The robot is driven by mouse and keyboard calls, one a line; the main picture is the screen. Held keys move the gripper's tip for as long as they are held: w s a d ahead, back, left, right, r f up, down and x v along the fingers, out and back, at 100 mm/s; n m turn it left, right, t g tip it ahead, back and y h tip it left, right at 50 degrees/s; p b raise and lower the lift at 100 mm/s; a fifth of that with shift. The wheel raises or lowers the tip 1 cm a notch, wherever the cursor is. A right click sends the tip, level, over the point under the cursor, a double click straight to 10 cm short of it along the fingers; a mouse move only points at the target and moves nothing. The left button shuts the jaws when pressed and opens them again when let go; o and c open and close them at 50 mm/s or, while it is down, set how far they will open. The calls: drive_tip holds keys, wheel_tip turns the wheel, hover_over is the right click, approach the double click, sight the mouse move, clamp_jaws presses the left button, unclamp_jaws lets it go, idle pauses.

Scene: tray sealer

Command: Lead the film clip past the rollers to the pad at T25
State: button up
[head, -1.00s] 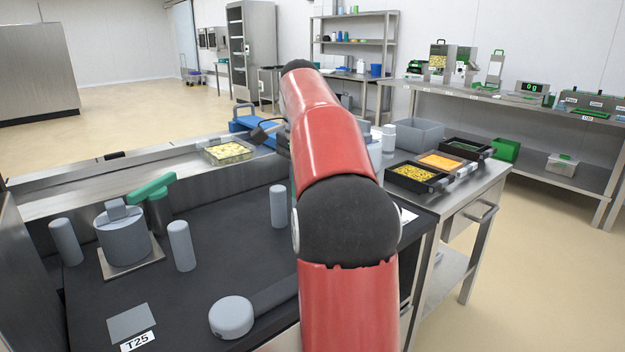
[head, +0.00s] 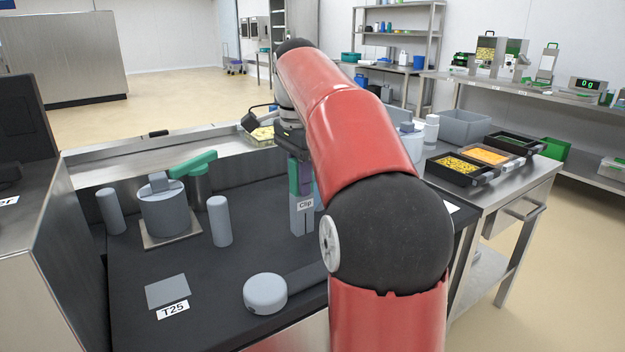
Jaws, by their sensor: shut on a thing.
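The film clip (head: 303,222) is a grey upright block labelled "Clip", on or just above the black deck, right of centre in the head view. My gripper (head: 300,178) points down and is shut on its upper part, with green and purple showing between. The rollers are upright grey posts: one at the far left (head: 111,212), one left of the clip (head: 219,222), and one mostly hidden behind the clip and my arm. The flat grey square pad (head: 167,292) lies at the front left, beside the T25 label (head: 173,310).
A large grey drum (head: 165,212) on a plate, with a green lever (head: 193,164), stands between the two left posts. A low round grey knob (head: 265,293) sits at the deck's front. A steel housing (head: 65,245) borders the left. Bare deck lies between clip and pad.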

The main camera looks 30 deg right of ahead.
drive_tip(key=a+p, duration=0.2)
drive_tip(key=a, duration=1.9)
drive_tip(key=shift+s, duration=0.35)
drive_tip(key=shift+a, duration=0.1)
